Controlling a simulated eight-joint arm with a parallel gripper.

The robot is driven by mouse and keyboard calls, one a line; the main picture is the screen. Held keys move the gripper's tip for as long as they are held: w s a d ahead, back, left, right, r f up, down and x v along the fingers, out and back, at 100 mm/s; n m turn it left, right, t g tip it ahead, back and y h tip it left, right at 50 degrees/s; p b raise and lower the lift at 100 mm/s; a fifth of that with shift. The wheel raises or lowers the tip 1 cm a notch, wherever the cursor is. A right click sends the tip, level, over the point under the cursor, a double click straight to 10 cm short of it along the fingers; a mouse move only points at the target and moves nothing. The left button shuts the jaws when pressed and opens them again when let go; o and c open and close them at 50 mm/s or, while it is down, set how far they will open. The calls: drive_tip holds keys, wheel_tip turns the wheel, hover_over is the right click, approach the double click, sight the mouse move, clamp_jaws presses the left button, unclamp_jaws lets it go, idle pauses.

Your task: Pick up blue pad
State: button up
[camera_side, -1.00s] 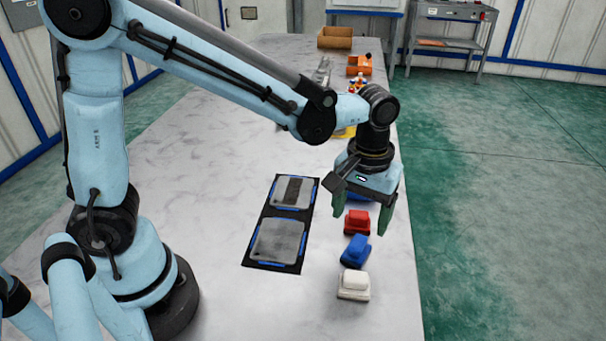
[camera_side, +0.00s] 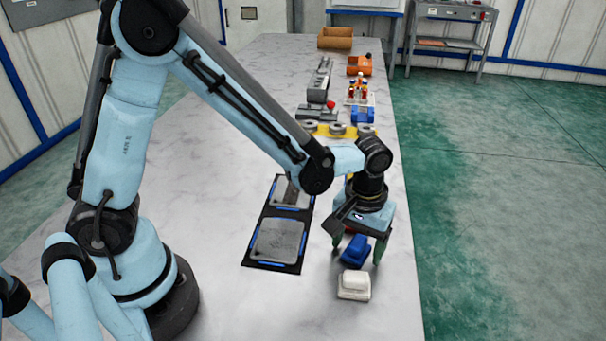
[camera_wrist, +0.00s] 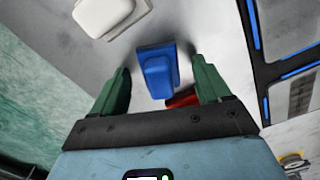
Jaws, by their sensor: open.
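The blue pad (camera_side: 355,250) lies on the table between a white pad and my gripper in the side view. It also shows in the wrist view (camera_wrist: 157,70), just ahead of and between the fingertips. My gripper (camera_side: 356,255) is above the table with its green fingers apart, one on each side of the blue pad; it shows in the wrist view too (camera_wrist: 160,80). I cannot tell its exact height over the pad. The jaws hold nothing.
The white pad (camera_side: 354,285) sits close in front of the blue pad. A red pad (camera_wrist: 183,99) is partly hidden under my gripper. A black tray with grey plates (camera_side: 278,240) lies to the left. Several hoist parts stand farther back, including orange blocks (camera_side: 359,65).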

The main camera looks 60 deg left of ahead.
sight(358, 242)
drive_tip(key=shift+c, duration=0.2)
drive_tip(key=c, duration=1.2)
drive_tip(key=shift+r, duration=0.1)
drive_tip(key=shift+r, duration=0.4)
wheel_tip(358, 242, up, 4)
drive_tip(key=shift+s+f, duration=0.1)
drive_tip(key=shift+f, duration=0.15)
drive_tip(key=s+d+r, duration=0.6)
drive_tip(key=s+d, duration=0.1)
drive_tip(key=s, duration=0.1)
drive_tip(key=shift+s+d+r, duration=0.25)
drive_tip(key=shift+s+d, duration=0.05)
drive_tip(key=shift+s, duration=0.05)
